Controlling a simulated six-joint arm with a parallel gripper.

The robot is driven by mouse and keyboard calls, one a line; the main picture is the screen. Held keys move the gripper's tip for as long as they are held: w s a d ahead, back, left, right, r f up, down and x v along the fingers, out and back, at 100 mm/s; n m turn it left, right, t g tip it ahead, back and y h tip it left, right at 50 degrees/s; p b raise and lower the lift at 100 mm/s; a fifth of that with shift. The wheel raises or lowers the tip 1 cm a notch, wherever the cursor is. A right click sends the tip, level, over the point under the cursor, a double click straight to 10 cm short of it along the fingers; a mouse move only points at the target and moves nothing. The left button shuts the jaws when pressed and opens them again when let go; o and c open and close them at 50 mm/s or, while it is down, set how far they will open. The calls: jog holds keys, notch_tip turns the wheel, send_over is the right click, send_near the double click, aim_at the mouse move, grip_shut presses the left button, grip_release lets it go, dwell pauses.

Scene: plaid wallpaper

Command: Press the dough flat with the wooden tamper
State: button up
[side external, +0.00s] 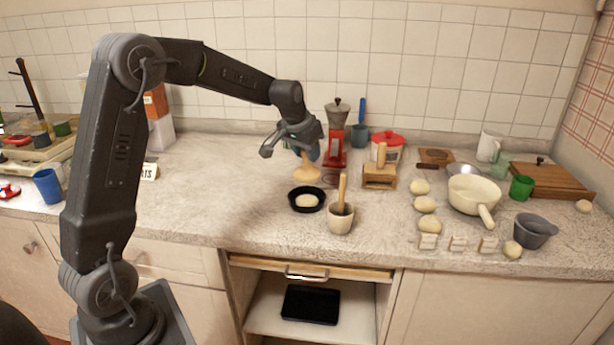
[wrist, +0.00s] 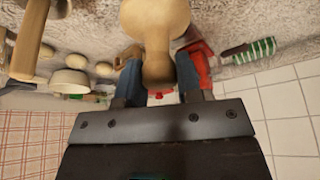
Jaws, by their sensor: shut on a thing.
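The wooden tamper (side external: 307,171) is pale wood with a wide round foot. My gripper (side external: 308,152) is shut on its handle and holds it above the counter, foot downward. The tamper also shows in the wrist view (wrist: 157,40), with its handle between my gripper's two blue fingers (wrist: 158,82). The tamper's foot is above and behind the pan in the side view, apart from the dough. The dough cannot be made out in the wrist view.
A cream mortar with a wooden pestle (side external: 341,217) stands right of the pan. A red grinder (side external: 335,150) and a wooden block holder (side external: 379,178) stand behind. Several dough balls (side external: 427,205) and a cream saucepan (side external: 472,194) lie further right. The counter left of the pan is clear.

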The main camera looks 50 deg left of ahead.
aim_at(306, 173)
jog(key=shift+f, duration=3.2)
jog(key=shift+f, duration=0.6)
jog(key=shift+r, duration=0.1)
jog(key=shift+r, duration=3.45)
